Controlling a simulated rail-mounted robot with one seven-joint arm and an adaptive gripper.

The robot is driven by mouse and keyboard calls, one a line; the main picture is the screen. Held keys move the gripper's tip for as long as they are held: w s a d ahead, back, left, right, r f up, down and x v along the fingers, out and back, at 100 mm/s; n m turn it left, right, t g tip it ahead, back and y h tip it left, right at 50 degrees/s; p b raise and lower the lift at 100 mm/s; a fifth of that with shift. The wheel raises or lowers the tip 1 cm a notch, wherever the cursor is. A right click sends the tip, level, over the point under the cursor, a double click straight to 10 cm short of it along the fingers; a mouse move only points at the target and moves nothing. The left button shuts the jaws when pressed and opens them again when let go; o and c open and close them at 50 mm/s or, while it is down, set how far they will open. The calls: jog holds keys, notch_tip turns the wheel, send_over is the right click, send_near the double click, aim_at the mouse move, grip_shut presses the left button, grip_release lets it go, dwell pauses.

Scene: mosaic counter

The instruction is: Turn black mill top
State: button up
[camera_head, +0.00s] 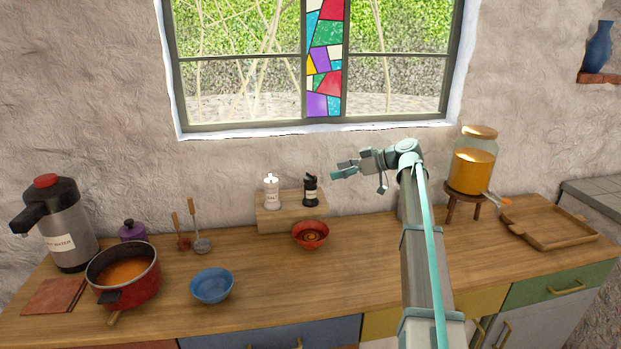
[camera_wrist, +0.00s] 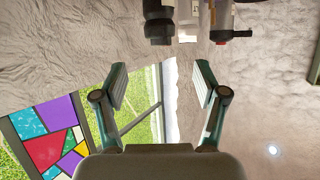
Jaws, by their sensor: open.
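The black mill (camera_head: 311,190) stands upright on a small wooden riser (camera_head: 290,214) at the back of the counter, its dark top uppermost. A white salt mill (camera_head: 272,192) stands to its left on the same riser. My gripper (camera_head: 338,170) is to the right of the black mill and about level with or slightly above its top, apart from it. It is open and empty, its fingers pointing left. In the wrist view the black mill (camera_wrist: 158,27) appears inverted at the top edge, beyond and between the spread fingertips (camera_wrist: 160,75). Its lower body is cut off there.
A red bowl (camera_head: 310,235) sits in front of the riser, and a blue bowl (camera_head: 211,286) is nearer the front. A red pot (camera_head: 124,274) and a flask (camera_head: 56,224) stand left. A jar (camera_head: 471,160) on a stool stands right. The window (camera_head: 400,70) is behind.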

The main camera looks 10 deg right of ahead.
aim_at(310, 177)
jog(key=p+x, duration=0.3)
jog(key=x, duration=0.6)
jog(key=shift+w+a, duration=0.1)
jog(key=shift+a, duration=0.2)
jog(key=shift+w+a+f, duration=0.3)
jog(key=shift+a+f, duration=0.1)
jog(key=shift+a, duration=0.05)
jog(key=shift+c, duration=0.4)
jog(key=c, duration=1.1)
jog(key=shift+s+a+f+m+t+h+b, duration=0.15)
jog(key=shift+f+m+t+h+b, duration=0.3)
jog(key=shift+b, duration=0.65)
jog(key=shift+s+r+m+t+h+b, duration=0.1)
jog(key=shift+m+t+h+b, duration=0.3)
jog(key=shift+b, duration=0.25)
jog(key=shift+r+m+t+h+b, duration=0.1)
jog(key=shift+m+t+h+b, duration=0.45)
jog(key=shift+m+t+b, duration=0.25)
jog(key=shift+w+r+m+t+h, duration=0.25)
jog(key=shift+m+t+h, duration=0.1)
jog(key=shift+m+h, duration=0.2)
